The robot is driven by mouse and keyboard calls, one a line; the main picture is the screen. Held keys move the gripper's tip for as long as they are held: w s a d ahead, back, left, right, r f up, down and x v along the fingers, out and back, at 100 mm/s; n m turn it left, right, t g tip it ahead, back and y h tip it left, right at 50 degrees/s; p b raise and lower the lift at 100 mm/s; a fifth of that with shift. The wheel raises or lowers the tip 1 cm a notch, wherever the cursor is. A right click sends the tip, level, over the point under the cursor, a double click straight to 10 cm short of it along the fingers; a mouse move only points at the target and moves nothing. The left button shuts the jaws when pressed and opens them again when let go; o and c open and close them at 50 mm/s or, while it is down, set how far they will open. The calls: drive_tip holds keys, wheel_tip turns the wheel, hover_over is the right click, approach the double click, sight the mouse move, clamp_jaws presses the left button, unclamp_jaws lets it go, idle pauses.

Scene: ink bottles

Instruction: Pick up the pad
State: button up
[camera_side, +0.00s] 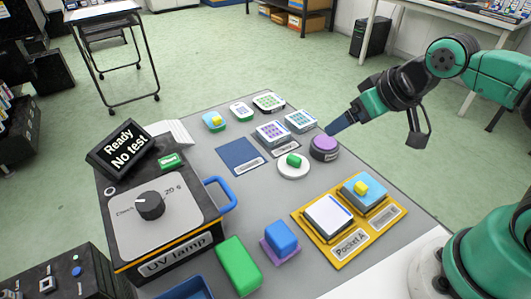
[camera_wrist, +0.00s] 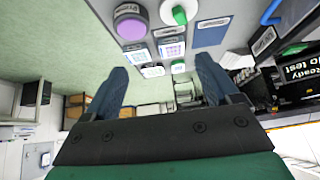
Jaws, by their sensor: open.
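Which object is the pad is not clear. A white rectangular pad-like piece (camera_side: 327,218) lies at the left of the yellow tray labelled Pocket A (camera_side: 338,253). A light-blue piece with a yellow knob (camera_side: 362,190) sits at its right. A flat dark-blue square (camera_side: 239,156) lies on the table. My gripper (camera_side: 334,126) is in the air near a round purple-topped piece (camera_side: 324,143). In the wrist view, my gripper (camera_wrist: 160,72) is open with nothing between its fingers; the purple-topped piece (camera_wrist: 130,22) is beyond them.
A white dish (camera_side: 293,172) with a green piece, and patterned blocks (camera_side: 272,133), stand nearby. The UV lamp box (camera_side: 160,230) with a blue handle and sign fills the left. Green (camera_side: 238,265) and blue (camera_side: 282,236) blocks are in front. Grey table (camera_side: 350,165) is bare beside the purple piece.

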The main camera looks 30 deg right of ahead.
drive_tip(key=a+f+g+y, duration=0.1)
drive_tip(key=a+f+g, duration=0.15)
drive_tip(key=a, duration=0.55)
drive_tip(key=g+h, duration=0.1)
drive_tip(key=g, duration=0.3)
hover_over(281, 233)
wheel_tip(281, 233, down, 4)
drive_tip(key=shift+f, duration=2.9)
clamp_jaws()
drive_tip(key=shift+r, duration=0.1)
wheel_tip(281, 233, up, 20)
